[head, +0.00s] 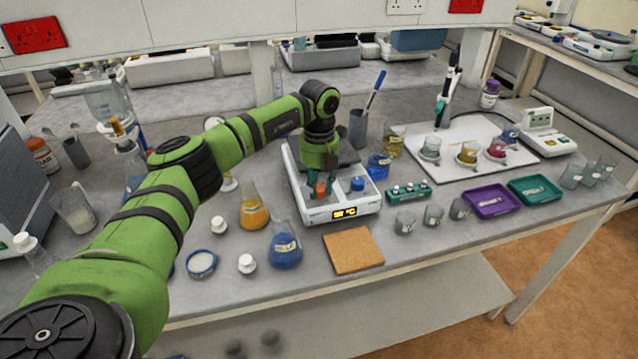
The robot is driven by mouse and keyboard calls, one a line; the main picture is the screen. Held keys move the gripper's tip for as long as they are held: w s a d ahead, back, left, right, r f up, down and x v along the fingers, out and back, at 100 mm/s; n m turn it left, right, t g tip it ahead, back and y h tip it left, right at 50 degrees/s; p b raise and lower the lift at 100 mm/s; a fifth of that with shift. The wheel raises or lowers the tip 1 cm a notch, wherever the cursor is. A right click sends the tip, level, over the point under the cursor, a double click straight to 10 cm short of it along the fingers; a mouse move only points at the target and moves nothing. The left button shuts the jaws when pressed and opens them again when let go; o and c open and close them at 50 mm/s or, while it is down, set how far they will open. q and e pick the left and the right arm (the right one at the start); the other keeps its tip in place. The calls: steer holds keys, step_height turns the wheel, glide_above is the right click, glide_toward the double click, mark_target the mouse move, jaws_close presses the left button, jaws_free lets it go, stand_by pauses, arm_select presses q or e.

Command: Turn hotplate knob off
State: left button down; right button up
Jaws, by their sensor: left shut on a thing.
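The white hotplate (371,201) stands in the middle of the bench, with a lit display (345,212) on its front whose digits are hard to read. A blue knob (357,184) sits on the right of its control panel. An orange-red knob (320,188) sits on the left of the panel, partly covered by my left gripper (319,182). My left gripper points down and is shut on the orange-red knob. My left arm hides part of the hotplate's top. My right gripper is not in view.
A flask of orange liquid (253,210) and a flask of blue liquid (285,250) stand left of the hotplate. A cork mat (353,250) lies in front. A pen holder (358,130), beakers and a green tube rack (408,193) stand close on the right.

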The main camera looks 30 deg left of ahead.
mark_target(319, 188)
arm_select(q)
steer(key=c, duration=0.9)
jaws_free()
steer(key=shift+r, duration=0.2)
step_height(319, 188, up, 12)
steer(key=shift+f, duration=0.2)
